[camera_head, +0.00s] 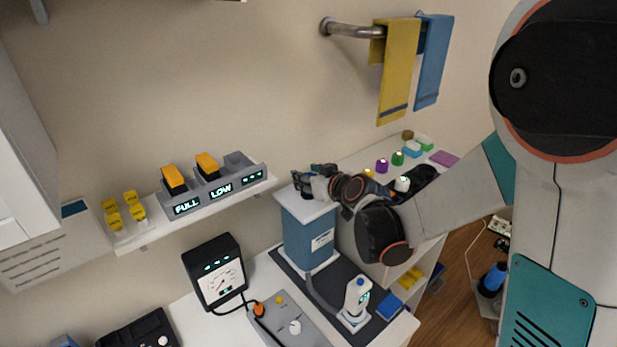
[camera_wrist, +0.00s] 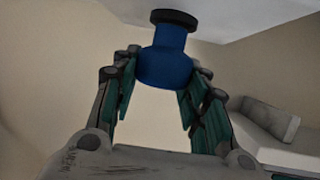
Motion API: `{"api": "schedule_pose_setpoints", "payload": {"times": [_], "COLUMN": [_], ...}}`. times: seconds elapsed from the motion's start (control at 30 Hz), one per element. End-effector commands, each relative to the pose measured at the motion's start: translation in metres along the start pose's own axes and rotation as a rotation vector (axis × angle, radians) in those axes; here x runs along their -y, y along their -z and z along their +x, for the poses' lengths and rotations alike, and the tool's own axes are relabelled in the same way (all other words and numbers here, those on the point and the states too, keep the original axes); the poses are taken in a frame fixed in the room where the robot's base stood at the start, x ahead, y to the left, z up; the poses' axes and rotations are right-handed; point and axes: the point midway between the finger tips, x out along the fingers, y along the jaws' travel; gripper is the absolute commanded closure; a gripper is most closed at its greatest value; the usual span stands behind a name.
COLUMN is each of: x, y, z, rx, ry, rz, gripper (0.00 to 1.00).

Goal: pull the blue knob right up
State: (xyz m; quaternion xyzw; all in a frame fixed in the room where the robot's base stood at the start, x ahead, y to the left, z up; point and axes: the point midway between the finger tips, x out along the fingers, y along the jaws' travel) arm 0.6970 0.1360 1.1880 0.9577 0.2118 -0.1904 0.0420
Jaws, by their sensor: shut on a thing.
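The blue knob (camera_wrist: 166,66) shows in the wrist view, a rounded blue body with a narrower neck and a black disc at its end. My gripper (camera_wrist: 164,76) has its teal-padded fingers on both sides of the knob and is shut on it. In the head view my gripper (camera_head: 306,180) is just above the white top of a blue box (camera_head: 311,240). The fingers hide most of the knob there, and I cannot tell whether its black end touches the box top.
A shelf with gray holders and orange blocks (camera_head: 207,164) is left of my gripper. A black gauge (camera_head: 214,272) and a white dispenser (camera_head: 355,306) stand below. Colored caps (camera_head: 382,166) line the counter at right. Towels (camera_head: 398,65) hang above.

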Motion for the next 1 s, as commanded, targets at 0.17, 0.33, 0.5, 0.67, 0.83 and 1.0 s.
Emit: {"api": "schedule_pose_setpoints", "payload": {"times": [0.17,0.33,0.5,0.67,0.83,1.0], "x": [0.0,0.0,0.0,0.0,0.0,0.0], "y": [0.009,0.04,0.085,0.125,0.158,0.177], "z": [-0.004,-0.017,-0.035,-0.052,-0.065,-0.073], "rx": [0.0,0.0,-0.001,-0.001,-0.001,-0.001], "ry": [0.0,0.0,-0.001,-0.001,-0.001,-0.001], "rz": [0.0,0.0,0.0,0.0,0.0,0.0], "gripper": [1.0,1.0,1.0,1.0,1.0,1.0]}}
